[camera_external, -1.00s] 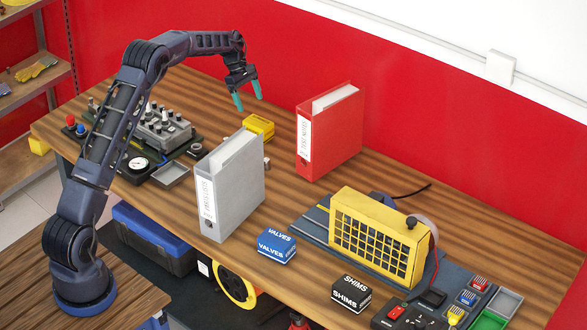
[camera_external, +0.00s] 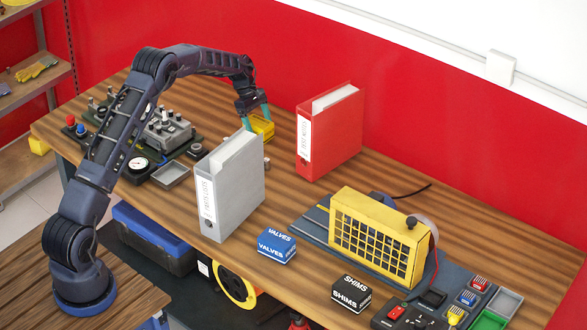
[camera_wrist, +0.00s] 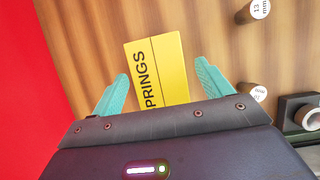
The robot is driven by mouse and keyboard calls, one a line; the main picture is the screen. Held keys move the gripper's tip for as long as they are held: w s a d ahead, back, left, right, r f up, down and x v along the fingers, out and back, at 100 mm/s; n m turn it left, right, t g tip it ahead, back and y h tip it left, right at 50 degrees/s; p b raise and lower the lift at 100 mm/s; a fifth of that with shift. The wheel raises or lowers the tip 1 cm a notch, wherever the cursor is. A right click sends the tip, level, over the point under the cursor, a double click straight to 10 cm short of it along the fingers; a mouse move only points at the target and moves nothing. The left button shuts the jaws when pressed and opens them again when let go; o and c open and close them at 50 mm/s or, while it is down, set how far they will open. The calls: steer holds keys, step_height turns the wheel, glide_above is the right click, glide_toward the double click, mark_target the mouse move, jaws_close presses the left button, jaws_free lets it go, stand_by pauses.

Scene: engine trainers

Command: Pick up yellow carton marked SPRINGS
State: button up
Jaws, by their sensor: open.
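The yellow carton (camera_external: 263,127) stands on the wooden bench behind the grey binder. In the wrist view the yellow carton (camera_wrist: 160,72) shows black lettering reading "PRINGS", its first letter hidden or cut off by my gripper body. My gripper (camera_external: 257,117) points down at the carton with its teal fingers apart. In the wrist view my gripper (camera_wrist: 157,85) is open, one finger on each side of the carton's near part, with bench showing on the left side. I cannot tell whether the fingers touch it.
A grey binder (camera_external: 230,190) stands in front of the carton, and a red binder (camera_external: 335,135) stands to its right. Two small cylinders, one marked 13 mm (camera_wrist: 258,9), stand near the carton. Blue VALVES (camera_external: 277,245) and black SHIMS (camera_external: 351,294) cartons sit further forward.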

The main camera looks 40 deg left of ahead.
steer(key=shift+x, duration=1.15)
steer(key=shift+f, duration=0.25)
steer(key=c, duration=1.3)
steer(key=shift+o, duration=0.2)
steer(key=shift+r, duration=0.15)
